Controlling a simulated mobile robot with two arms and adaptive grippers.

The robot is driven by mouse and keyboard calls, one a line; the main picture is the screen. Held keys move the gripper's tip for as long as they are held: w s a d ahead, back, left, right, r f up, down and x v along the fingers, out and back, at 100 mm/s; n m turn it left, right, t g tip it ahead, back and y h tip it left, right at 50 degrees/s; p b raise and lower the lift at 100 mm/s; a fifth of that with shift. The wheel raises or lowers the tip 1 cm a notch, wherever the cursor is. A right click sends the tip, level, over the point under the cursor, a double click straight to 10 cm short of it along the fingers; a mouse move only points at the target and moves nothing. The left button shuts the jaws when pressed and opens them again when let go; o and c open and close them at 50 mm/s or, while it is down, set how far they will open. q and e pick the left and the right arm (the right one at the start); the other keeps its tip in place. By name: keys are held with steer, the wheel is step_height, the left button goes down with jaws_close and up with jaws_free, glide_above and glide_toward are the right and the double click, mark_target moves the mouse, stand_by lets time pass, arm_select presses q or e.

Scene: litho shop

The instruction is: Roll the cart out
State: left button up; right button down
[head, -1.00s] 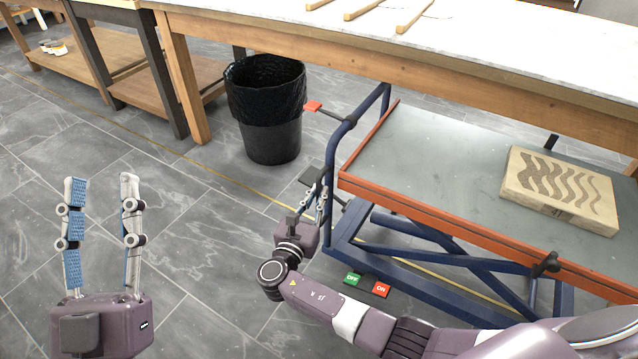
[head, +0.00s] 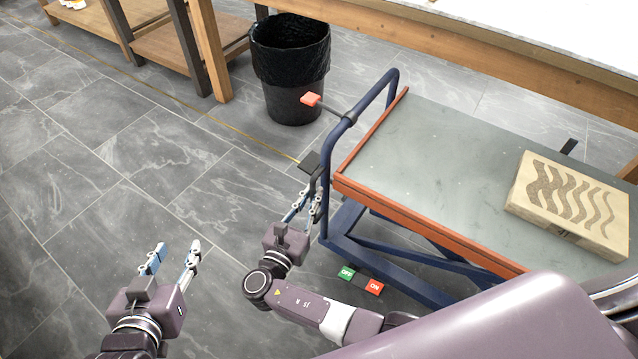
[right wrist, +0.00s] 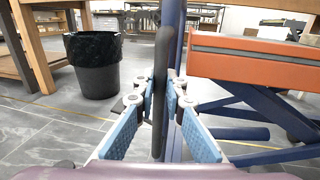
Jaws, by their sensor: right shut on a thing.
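The cart is a lift cart with a grey top (head: 450,165), orange-red edges and a blue frame. A blue push handle (head: 388,85) rises at its left end. My right gripper (head: 312,200) is shut on an upright bar of this handle; the right wrist view also shows the bar (right wrist: 163,85) between the blue finger pads. A carved block (head: 555,215) with a wavy pattern lies on the cart top. Green OFF and red ON pads (head: 361,280) sit low by the cart's base. My left gripper (head: 175,260) is open and empty over the floor at the lower left.
A wooden workbench (head: 540,55) stands behind the cart, with its far end close to the bench. A black bin (head: 293,95) stands just past the handle. A red-tipped lever (head: 311,100) sticks out from the handle. The tiled floor at left is clear.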

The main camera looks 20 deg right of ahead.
arm_select(q)
steer(key=shift+s+a+f+g, duration=0.15)
steer(key=shift+s+f+g, duration=0.2)
steer(key=shift+f, duration=0.2)
arm_select(e)
steer(key=shift+s+a+r, duration=0.15)
steer(key=shift+a+r, duration=0.1)
steer(key=shift+a, duration=0.45)
steer(key=c, duration=2)
jaws_free()
arm_select(q)
steer(key=shift+a, duration=0.1)
arm_select(e)
steer(key=shift+f, duration=0.1)
steer(key=shift+s+d, duration=0.1)
steer(key=shift+d, duration=0.05)
step_height(320, 180, up, 10)
